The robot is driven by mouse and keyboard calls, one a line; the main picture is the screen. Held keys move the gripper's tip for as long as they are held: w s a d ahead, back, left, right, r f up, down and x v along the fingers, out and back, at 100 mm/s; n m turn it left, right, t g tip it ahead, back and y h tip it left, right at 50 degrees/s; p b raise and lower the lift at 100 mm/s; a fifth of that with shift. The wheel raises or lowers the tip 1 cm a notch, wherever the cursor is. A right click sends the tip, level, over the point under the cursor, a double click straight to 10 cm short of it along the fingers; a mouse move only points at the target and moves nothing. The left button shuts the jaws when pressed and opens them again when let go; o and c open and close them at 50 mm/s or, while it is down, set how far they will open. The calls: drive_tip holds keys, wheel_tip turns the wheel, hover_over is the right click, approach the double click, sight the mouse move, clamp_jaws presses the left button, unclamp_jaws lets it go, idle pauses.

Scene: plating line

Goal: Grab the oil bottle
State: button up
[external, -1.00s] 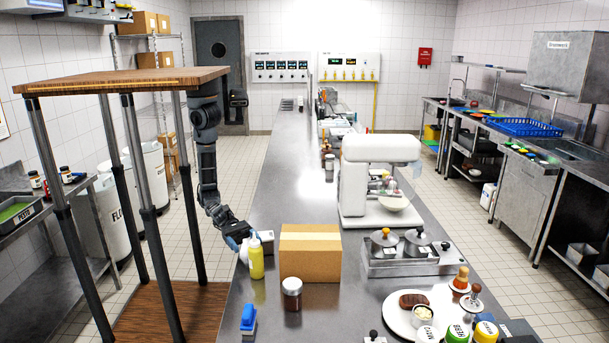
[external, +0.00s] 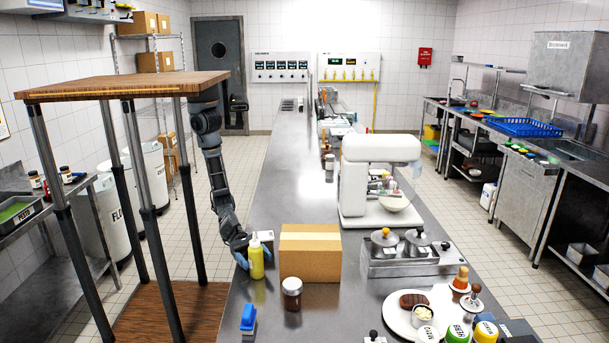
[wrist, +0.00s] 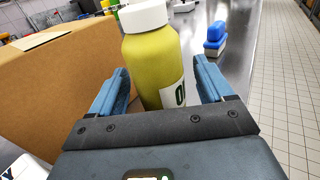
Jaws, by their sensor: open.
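The oil bottle (external: 256,261) is yellow-green with a white cap and stands upright near the counter's left edge. In the wrist view the bottle (wrist: 153,65) stands between the two blue fingers of my gripper (wrist: 165,88), with part of its label showing. My gripper (external: 243,262) is open, at the left side of the bottle in the external view. I cannot tell whether either finger touches the bottle. The bottle's lower part is hidden by the gripper in the wrist view.
A cardboard box (external: 310,257) stands close to the right of the bottle. A blue-and-white object (external: 248,319) lies near the counter's front left.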

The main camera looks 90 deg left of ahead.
drive_tip(key=c, duration=1.1)
drive_tip(key=shift+r, duration=0.1)
drive_tip(key=shift+c, duration=0.2)
